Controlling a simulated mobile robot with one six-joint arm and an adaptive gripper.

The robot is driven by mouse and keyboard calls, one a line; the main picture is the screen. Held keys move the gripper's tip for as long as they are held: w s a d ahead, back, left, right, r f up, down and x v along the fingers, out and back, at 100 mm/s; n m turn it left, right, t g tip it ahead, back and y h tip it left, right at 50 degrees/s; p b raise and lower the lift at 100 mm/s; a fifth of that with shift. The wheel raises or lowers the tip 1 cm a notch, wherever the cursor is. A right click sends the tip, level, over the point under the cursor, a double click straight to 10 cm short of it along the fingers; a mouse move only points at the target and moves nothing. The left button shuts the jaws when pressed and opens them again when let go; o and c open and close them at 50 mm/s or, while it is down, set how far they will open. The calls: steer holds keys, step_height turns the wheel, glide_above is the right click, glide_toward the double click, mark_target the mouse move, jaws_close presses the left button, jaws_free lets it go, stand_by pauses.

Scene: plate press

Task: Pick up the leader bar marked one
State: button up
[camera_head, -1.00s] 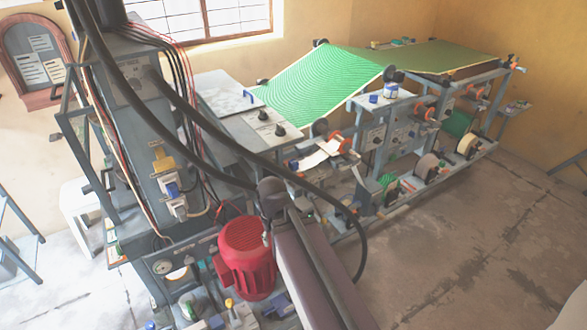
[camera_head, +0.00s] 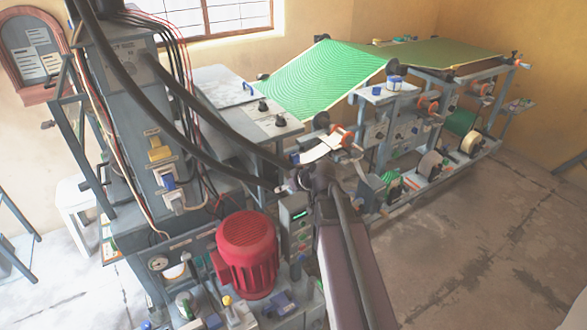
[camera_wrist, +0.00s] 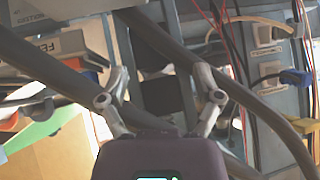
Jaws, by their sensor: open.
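I cannot make out a leader bar marked one in either view. My gripper (camera_wrist: 161,74) shows in the wrist view with its two grey fingers spread wide and nothing between them. Behind the fingers are dark machine parts, out of focus, and thick black hoses cross close by. In the head view my arm reaches up from the bottom toward the middle of the machine, and the fingers cannot be told apart there.
A red motor (camera_head: 247,252) stands left of my arm. A thick black hose (camera_head: 215,120) hangs across the machine. A green web (camera_head: 325,80) runs over the rollers behind. The floor (camera_head: 500,240) at right is clear.

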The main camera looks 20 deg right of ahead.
mark_target(297, 158)
steer(key=w+d+r+t+h+b, duration=0.1)
steer(key=w+d+t, duration=0.4)
steer(key=d, duration=0.6)
steer(key=shift+d+r+m+h+b, duration=0.3)
steer(key=shift+r+b, duration=0.25)
steer(key=shift+r, duration=0.4)
steer(key=shift+b+x, duration=1.65)
steer(key=shift+x, duration=2.6)
steer(key=shift+b+x, duration=1.1)
steer(key=shift+x, duration=1.55)
steer(key=shift+s+f, duration=0.1)
jaws_close()
